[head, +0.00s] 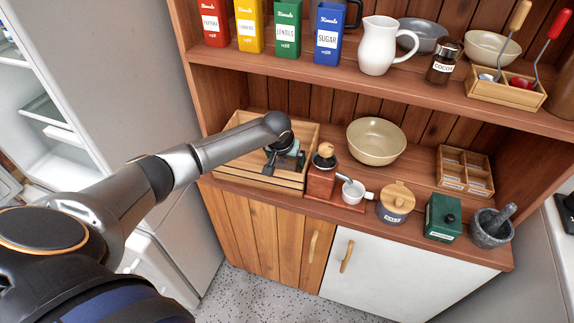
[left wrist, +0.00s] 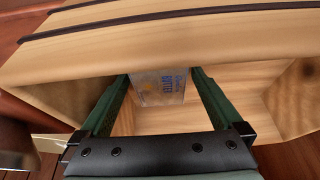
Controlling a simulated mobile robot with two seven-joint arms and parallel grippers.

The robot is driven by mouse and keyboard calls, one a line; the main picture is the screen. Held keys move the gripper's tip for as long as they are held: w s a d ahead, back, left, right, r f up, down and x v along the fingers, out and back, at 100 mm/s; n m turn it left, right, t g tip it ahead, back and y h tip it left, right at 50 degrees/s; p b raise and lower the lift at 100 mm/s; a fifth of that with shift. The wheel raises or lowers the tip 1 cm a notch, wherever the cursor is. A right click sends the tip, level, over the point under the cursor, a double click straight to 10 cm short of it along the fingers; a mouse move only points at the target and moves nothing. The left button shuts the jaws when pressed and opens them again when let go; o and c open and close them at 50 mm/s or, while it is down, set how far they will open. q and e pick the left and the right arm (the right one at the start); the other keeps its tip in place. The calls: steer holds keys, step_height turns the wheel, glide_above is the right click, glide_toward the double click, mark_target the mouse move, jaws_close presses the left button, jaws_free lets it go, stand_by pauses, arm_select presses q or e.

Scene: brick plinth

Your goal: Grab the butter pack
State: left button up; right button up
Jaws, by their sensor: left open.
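The butter pack (left wrist: 160,86), a pale block with blue "BUTTER" lettering, sits inside a light wooden box (left wrist: 285,72). In the left wrist view it lies between the tips of the two green fingers of my left gripper (left wrist: 160,76). The fingers are spread, one on each side of the pack; whether they touch it I cannot tell. In the head view my left gripper (head: 287,160) reaches into the wooden box (head: 245,175) on the counter. I cannot make out the butter pack there, behind the gripper and arm. My right gripper is not in view.
Right of the box stand a red-brown coffee grinder (head: 321,178), a beige bowl (head: 376,141), a lidded jar (head: 396,203), a green tin (head: 443,217) and a stone mortar (head: 491,229). An upper shelf (head: 400,88) with tins and a white pitcher (head: 380,45) overhangs the counter.

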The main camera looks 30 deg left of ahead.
arm_select(q)
steer(key=shift+f, duration=0.25)
stand_by(0.5)
steer(key=shift+c, duration=0.2)
steer(key=c, duration=1.5)
